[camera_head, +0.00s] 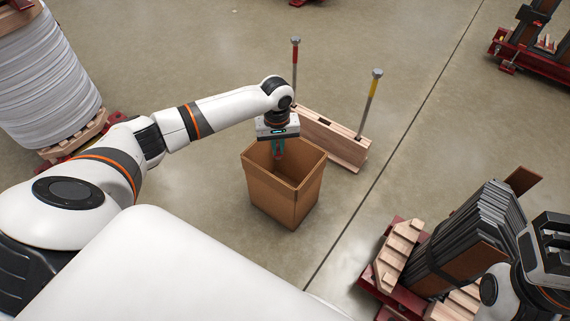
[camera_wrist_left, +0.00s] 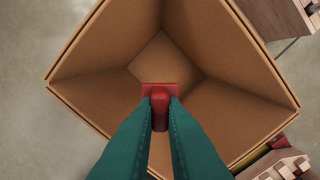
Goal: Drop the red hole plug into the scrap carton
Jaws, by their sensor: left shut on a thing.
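The scrap carton (camera_head: 287,193) is an open brown cardboard box standing on the floor. My left gripper (camera_head: 279,152) points down over its opening. In the left wrist view, the teal fingers of the left gripper (camera_wrist_left: 160,110) are shut on the red hole plug (camera_wrist_left: 160,90), with the carton's inner walls (camera_wrist_left: 110,75) around and below it.
A wooden block (camera_head: 340,145) with two upright rods, one red and one yellow, stands just behind the carton. A red pallet with dark stacked plates (camera_head: 470,235) is at lower right. A stack of white sheets (camera_head: 45,85) stands at left. Floor in front of the carton is clear.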

